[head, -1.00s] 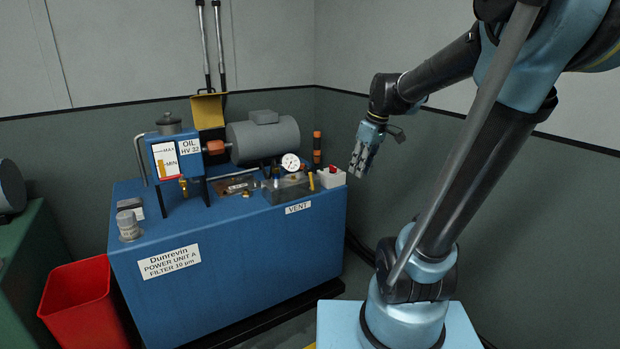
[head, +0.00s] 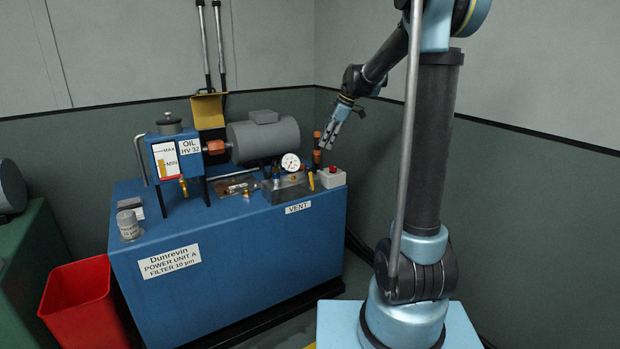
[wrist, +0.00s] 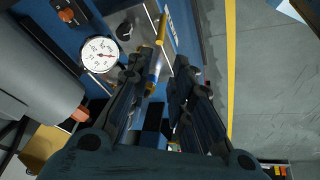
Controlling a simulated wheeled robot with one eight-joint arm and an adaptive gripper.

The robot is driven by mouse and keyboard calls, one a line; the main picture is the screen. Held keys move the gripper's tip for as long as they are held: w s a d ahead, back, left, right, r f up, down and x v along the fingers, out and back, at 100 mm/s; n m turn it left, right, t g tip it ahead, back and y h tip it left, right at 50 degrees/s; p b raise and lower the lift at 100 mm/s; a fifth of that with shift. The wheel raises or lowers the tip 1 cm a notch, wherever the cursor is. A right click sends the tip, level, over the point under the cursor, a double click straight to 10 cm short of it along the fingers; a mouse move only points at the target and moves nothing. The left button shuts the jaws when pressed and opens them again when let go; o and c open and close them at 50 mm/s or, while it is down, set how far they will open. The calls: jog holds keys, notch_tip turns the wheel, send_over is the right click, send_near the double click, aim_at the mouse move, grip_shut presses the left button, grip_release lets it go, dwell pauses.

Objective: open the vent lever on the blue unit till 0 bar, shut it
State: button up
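The blue unit (head: 225,265) stands left of my arm, with a VENT label (head: 298,208) on its front edge. The small yellow vent lever (head: 311,181) stands up on the grey block (head: 285,190); in the wrist view the yellow lever (wrist: 161,29) lies just beyond my fingertips. The pressure gauge (head: 291,162) is beside it; its white dial (wrist: 100,54) shows a red needle, too small to read surely. My gripper (head: 325,144) is above and slightly right of the lever, pointing down-left, apart from it. In the wrist view its fingers (wrist: 158,72) are spread and empty.
A white box with a red button (head: 332,178) sits right of the lever. Orange-topped grips (head: 317,148) stand behind it. A grey motor (head: 263,138) and oil tank (head: 176,158) stand further left. A red bin (head: 82,305) is on the floor.

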aim_at(310, 175)
jog(key=x, duration=1.6)
jog(key=shift+a+f, duration=0.25)
jog(key=shift+f, duration=0.05)
grip_shut()
